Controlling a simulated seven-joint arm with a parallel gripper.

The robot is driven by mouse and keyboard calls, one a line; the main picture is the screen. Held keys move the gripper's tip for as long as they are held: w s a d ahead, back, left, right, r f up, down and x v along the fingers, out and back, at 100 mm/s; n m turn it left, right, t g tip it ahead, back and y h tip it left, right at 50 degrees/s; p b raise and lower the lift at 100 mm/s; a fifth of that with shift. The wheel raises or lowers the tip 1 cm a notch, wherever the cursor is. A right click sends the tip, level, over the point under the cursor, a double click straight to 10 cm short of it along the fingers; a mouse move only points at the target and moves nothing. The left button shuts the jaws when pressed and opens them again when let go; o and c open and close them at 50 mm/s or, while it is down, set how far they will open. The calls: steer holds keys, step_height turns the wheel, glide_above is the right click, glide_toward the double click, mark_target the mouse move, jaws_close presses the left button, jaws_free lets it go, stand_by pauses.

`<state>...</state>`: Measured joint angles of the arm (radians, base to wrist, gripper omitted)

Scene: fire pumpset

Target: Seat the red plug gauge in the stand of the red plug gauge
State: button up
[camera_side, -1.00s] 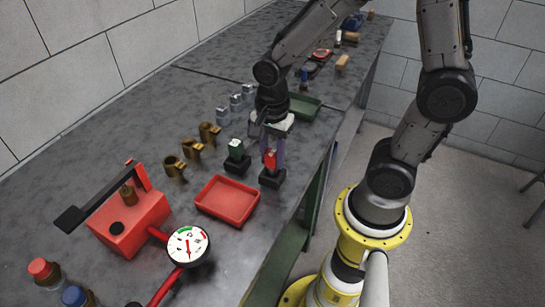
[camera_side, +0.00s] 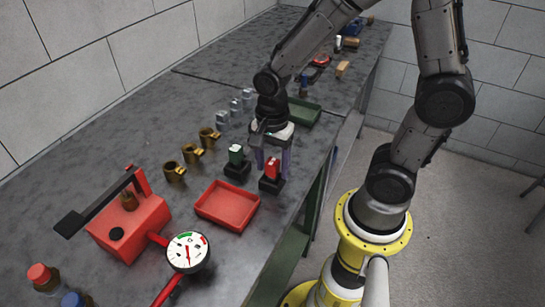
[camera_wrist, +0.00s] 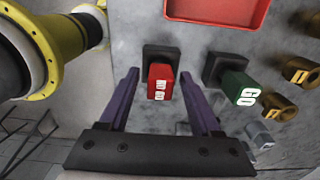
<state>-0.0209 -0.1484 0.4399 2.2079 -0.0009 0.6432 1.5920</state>
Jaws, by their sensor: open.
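The red plug gauge (camera_side: 271,169) stands upright at its black stand (camera_side: 269,189), with its red block above the base. In the wrist view the red gauge (camera_wrist: 160,84) shows white lettering, with the black stand (camera_wrist: 160,54) behind it. How deep it sits is hard to tell. My gripper (camera_side: 272,163) is open, with its purple fingers on either side of the red block. The wrist view shows gaps between the block and both fingers of my gripper (camera_wrist: 160,80).
A green gauge (camera_side: 236,154) in its own black stand is close on the left. A red tray (camera_side: 228,222) lies in front. Brass fittings (camera_side: 192,153) and grey blocks stand further left. A green tray (camera_side: 304,112) is behind. The bench edge is close on the right.

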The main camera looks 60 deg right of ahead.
step_height(320, 180, up, 12)
steer(key=s+r+n+t, duration=0.1)
steer(key=s+n, duration=0.3)
steer(key=n, duration=0.5)
steer(key=s+r+n+t, duration=0.2)
steer(key=s+n+t, duration=0.2)
steer(key=n, duration=0.5)
steer(key=shift+s+d+r+t, duration=0.25)
steer(key=shift+s+r+t, duration=0.05)
stand_by(0.5)
steer(key=o, duration=0.3)
